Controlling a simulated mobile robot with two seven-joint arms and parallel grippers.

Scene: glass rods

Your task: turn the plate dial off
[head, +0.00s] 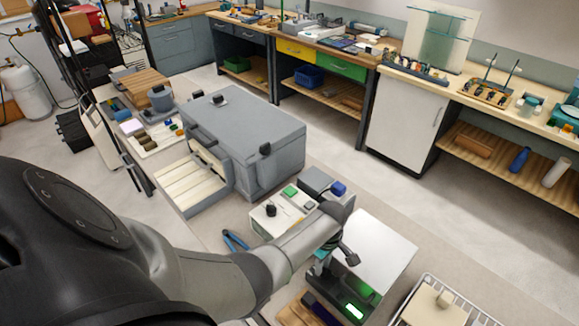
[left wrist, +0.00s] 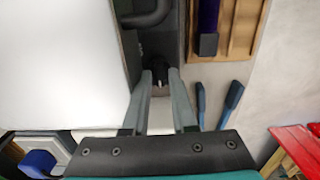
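The plate is a box with a white top (head: 378,246) and a dark front with a lit green display (head: 355,311). In the left wrist view its white top (left wrist: 60,60) fills the left side. The black dial (left wrist: 160,72) with a small white mark lies between the fingertips of my left gripper (left wrist: 160,78). The fingers are apart, one on each side of the dial; whether they touch it I cannot tell. In the head view my left gripper (head: 320,268) is at the plate's left side, and the dial is hidden. My right gripper is not in view.
Blue-handled pliers (head: 235,240) lie left of the plate. A wooden tray with a purple item (left wrist: 207,25) is close beside the dial. A white box (head: 280,215) and a grey oven-like box (head: 245,140) stand behind. A wire rack (head: 445,300) is at the right.

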